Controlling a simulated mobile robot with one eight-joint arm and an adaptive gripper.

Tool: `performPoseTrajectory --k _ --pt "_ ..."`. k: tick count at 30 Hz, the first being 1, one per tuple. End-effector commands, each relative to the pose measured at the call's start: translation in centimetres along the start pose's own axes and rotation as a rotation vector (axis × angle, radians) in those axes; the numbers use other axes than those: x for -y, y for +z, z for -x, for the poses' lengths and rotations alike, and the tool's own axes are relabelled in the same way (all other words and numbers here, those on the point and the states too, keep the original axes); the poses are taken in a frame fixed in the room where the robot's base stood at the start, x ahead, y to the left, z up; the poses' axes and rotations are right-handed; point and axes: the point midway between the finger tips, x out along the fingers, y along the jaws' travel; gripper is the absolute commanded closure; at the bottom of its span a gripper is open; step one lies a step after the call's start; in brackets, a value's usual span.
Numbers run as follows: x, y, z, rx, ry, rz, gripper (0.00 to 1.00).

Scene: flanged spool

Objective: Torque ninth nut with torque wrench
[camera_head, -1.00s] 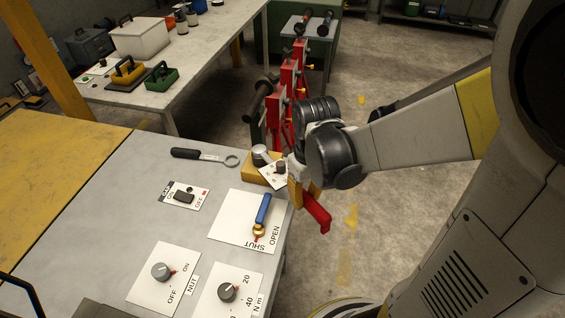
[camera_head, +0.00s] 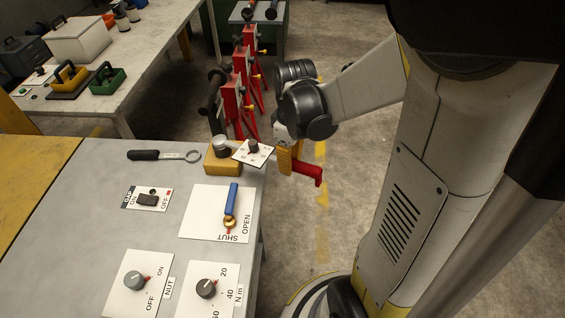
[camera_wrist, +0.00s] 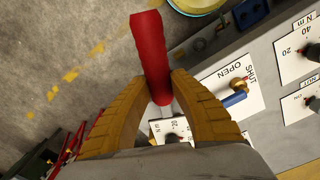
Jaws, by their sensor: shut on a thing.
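My gripper (camera_head: 291,160), with yellow fingers, is shut on the red handle (camera_head: 310,172) of what looks like the torque wrench. In the wrist view the red handle (camera_wrist: 152,52) passes between the fingertips (camera_wrist: 161,84). In the head view this card (camera_head: 252,152) has a black knob and is tilted beside a yellow block (camera_head: 222,162) with a grey round top, at the bench's far right corner. I cannot tell whether they touch. No nut or spool is recognisable.
The grey bench (camera_head: 95,200) carries a ring spanner (camera_head: 165,155), a blue-handled valve on a panel (camera_head: 243,225), a NUT switch (camera_head: 133,280) and an N m dial (camera_head: 205,288). Red stands (camera_head: 243,85) are beyond. Floor (camera_head: 300,225) right of the bench is clear.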

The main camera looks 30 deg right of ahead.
Motion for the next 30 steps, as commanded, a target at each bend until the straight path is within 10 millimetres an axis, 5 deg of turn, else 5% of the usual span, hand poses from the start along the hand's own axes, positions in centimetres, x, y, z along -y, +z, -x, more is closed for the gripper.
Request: performPoseTrajectory --k 6,15,26,30 --pt "-0.2 0.0 0.0 0.0 0.0 0.008 1.0" --pt "-4.3 -0.5 0.0 0.0 -0.002 0.187 1.0" --pt "-4.9 -0.6 0.0 0.0 -0.002 0.215 1.0" --pt "-6.8 -1.2 -0.1 0.0 -0.003 0.293 1.0"
